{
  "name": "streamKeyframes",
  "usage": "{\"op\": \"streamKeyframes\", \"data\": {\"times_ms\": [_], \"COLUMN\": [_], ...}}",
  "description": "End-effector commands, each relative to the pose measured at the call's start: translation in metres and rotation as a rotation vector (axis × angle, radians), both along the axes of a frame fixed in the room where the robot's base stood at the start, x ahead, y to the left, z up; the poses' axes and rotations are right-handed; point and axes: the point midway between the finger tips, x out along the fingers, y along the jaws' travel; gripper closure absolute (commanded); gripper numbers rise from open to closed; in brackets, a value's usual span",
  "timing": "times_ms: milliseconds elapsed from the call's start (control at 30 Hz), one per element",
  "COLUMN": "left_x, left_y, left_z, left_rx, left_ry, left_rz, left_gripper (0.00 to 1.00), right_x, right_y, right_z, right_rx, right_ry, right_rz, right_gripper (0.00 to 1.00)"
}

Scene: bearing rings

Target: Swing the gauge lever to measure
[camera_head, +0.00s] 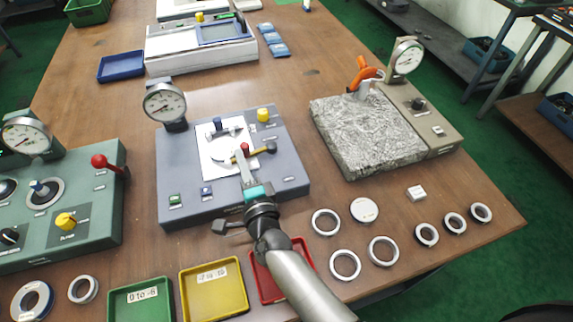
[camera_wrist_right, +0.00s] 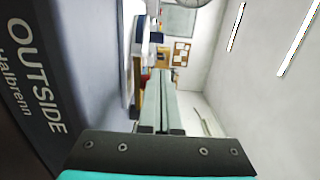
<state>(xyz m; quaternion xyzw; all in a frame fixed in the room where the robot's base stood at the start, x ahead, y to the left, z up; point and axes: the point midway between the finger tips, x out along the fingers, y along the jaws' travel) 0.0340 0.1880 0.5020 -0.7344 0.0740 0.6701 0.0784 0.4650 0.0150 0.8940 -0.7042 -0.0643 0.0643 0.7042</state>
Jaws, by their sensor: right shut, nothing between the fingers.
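The middle gauge station (camera_head: 178,198) is a blue-grey box with a round dial gauge (camera_head: 165,103) at its back left. Its white plate (camera_head: 212,165) carries a blue post (camera_head: 217,124). My left gripper is out of view.
A green station with a red-ball lever (camera_head: 99,161) stands at left. A granite block (camera_head: 360,135) with another dial stands at right. Several rings, such as one ring (camera_head: 326,222), lie at front right. Green, yellow (camera_head: 213,290) and red trays line the front edge.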

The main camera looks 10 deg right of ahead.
Motion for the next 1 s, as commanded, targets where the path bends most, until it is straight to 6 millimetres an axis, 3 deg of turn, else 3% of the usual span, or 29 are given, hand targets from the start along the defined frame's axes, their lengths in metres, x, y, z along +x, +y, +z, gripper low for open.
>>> {"op": "streamKeyframes", "data": {"times_ms": [367, 1000], "left_x": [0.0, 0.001], "left_y": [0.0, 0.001], "left_z": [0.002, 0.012], "left_rx": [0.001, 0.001], "left_ry": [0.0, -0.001], "left_rz": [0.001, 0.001], "left_gripper": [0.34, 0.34], "right_x": [-0.012, -0.129], "right_y": [-0.002, -0.024], "right_z": [-0.001, 0.0], "right_rx": [-0.001, -0.001], "right_ry": [0.002, 0.003], "right_rz": [0.0, 0.001], "right_gripper": [1.0, 1.0]}}
